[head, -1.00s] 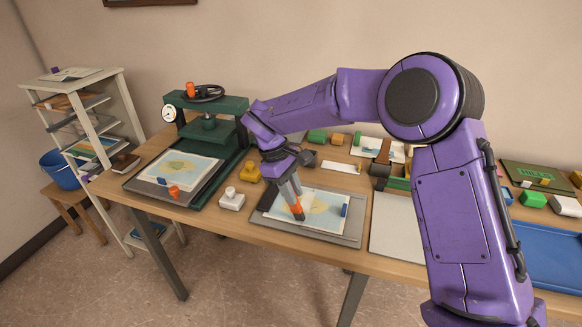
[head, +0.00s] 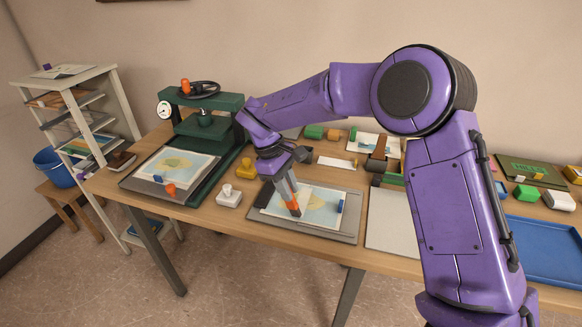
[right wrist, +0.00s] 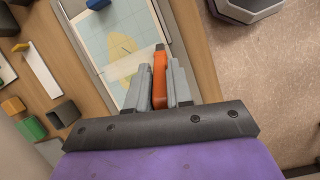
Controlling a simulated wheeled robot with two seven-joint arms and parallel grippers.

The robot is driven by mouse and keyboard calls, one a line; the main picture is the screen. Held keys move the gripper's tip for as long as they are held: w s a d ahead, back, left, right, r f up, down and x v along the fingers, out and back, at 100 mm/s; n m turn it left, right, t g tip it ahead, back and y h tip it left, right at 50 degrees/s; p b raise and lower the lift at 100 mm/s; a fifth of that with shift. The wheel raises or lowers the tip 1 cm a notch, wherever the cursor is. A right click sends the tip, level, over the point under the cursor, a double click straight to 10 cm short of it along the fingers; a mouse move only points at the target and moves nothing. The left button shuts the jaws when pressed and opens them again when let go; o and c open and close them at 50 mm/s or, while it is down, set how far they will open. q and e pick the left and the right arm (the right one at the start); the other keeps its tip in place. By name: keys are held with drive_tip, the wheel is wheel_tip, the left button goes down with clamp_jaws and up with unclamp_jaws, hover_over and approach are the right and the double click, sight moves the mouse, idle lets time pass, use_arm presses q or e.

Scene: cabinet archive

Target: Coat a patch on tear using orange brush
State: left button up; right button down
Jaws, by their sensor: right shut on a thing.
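My right gripper (head: 286,192) is shut on the orange brush (head: 294,205), which points down over a map sheet (head: 322,210). The sheet lies on a grey board (head: 300,228) near the table's front edge. In the right wrist view the brush (right wrist: 160,76) sits between the two grey fingers (right wrist: 163,92), its dark tip at the sheet. A pale strip, apparently the patch (right wrist: 128,64), lies across the yellow shape beside the brush tip. I cannot tell whether the bristles touch it. My left gripper is out of view.
A blue block (head: 340,206) rests on the sheet's right side. A white-handled block (head: 229,196) and a yellow one (head: 246,169) stand left of the board. A green press (head: 204,125) with another map stands further left. A bare grey board (head: 392,222) lies to the right.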

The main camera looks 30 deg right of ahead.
wheel_tip(320, 180, up, 2)
drive_tip(key=shift+w+r, duration=0.1)
drive_tip(key=shift+r+p, duration=1.4)
drive_tip(key=shift+r, duration=1.45)
